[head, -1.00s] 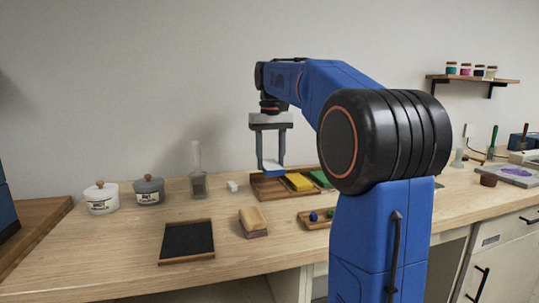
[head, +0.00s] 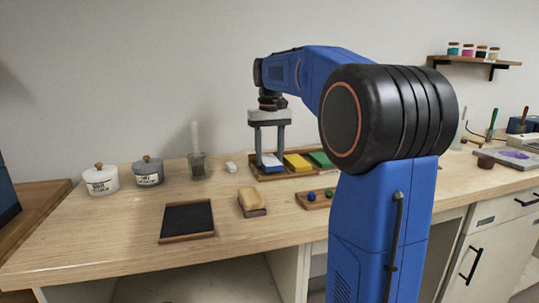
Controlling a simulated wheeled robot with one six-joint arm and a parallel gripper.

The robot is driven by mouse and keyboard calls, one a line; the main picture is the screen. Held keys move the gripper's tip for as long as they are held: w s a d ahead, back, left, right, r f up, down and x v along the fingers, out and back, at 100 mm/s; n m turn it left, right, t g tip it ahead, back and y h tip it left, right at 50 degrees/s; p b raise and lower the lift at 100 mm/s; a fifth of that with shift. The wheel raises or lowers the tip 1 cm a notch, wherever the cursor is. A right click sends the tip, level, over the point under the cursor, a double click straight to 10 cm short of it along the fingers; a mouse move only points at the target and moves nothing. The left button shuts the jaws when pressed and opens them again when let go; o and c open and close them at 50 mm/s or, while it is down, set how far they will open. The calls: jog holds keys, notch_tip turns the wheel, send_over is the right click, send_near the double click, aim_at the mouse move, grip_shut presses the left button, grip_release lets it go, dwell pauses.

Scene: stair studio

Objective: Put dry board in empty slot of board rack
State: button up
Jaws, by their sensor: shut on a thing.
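A yellow board (head: 297,162) lies in the middle slot, and a green board (head: 320,159) lies in the right one, partly hidden by my arm.
In front are a small tray (head: 305,203) with blue and green balls, a tan block (head: 252,201) and a dark framed panel (head: 187,219).

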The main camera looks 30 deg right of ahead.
aim_at(270, 160)
jog(key=shift+f, duration=0.55)
jog(key=o, duration=1.2)
notch_tip(270, 160, up, 17)
jog(key=shift+r, duration=0.2)
